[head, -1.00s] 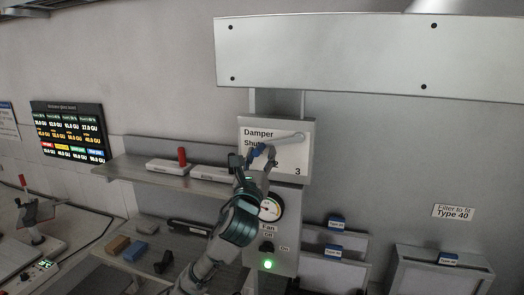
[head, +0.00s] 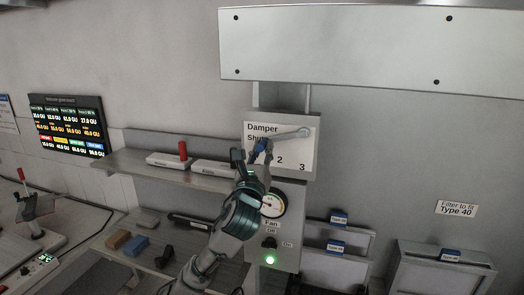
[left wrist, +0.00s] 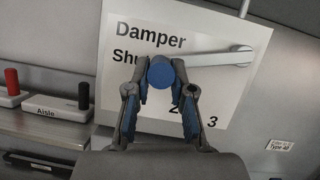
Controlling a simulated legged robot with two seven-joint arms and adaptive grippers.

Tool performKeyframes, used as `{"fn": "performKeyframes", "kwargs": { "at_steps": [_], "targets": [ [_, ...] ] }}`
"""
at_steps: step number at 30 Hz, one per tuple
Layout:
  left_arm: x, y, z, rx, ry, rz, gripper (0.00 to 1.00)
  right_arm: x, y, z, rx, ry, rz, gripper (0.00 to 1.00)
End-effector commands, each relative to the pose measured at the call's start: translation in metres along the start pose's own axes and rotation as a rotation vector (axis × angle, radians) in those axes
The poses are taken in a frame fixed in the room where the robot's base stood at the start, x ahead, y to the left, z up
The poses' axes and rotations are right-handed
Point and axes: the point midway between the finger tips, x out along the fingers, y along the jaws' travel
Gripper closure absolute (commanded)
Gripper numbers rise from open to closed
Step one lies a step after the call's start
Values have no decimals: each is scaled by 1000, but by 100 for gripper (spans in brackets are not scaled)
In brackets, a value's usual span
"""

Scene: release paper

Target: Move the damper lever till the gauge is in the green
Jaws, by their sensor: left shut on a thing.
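The damper lever (head: 288,135) is a grey bar on a white plate (head: 305,152) marked Damper, Shut, 2 and 3. Its pivot is at the upper right, and the bar slopes slightly down to the left near the Shut label. Its end has a blue round knob (left wrist: 161,72). My left gripper (head: 260,155) is shut on this knob, its fingers on either side of it in the left wrist view. The round gauge (head: 273,204) sits below the plate, partly behind my left arm; its needle and colours are too small to read surely. My right gripper is out of view.
A fan switch (head: 269,242) and a lit green lamp (head: 270,260) are below the gauge. A shelf (head: 135,163) with a red-handled item (head: 183,151) is at the left. Filter frames (head: 440,275) stand at the lower right. A wide metal hood (head: 350,45) hangs above.

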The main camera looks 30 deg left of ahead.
Motion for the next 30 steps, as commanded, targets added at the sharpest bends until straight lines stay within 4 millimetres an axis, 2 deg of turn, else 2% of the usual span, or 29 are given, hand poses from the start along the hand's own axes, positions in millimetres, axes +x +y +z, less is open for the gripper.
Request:
{"fn": "performKeyframes", "kwargs": {
  "at_steps": [11,27,28,30],
  "targets": [
    [0,1,1,-1,-3,2,100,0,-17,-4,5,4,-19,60],
    [0,2,1,-1,-2,3,100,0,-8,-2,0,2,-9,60],
    [0,2,1,-1,-2,3,75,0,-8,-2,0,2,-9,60],
    [0,2,1,-1,-2,3,58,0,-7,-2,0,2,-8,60]
  ]
}}
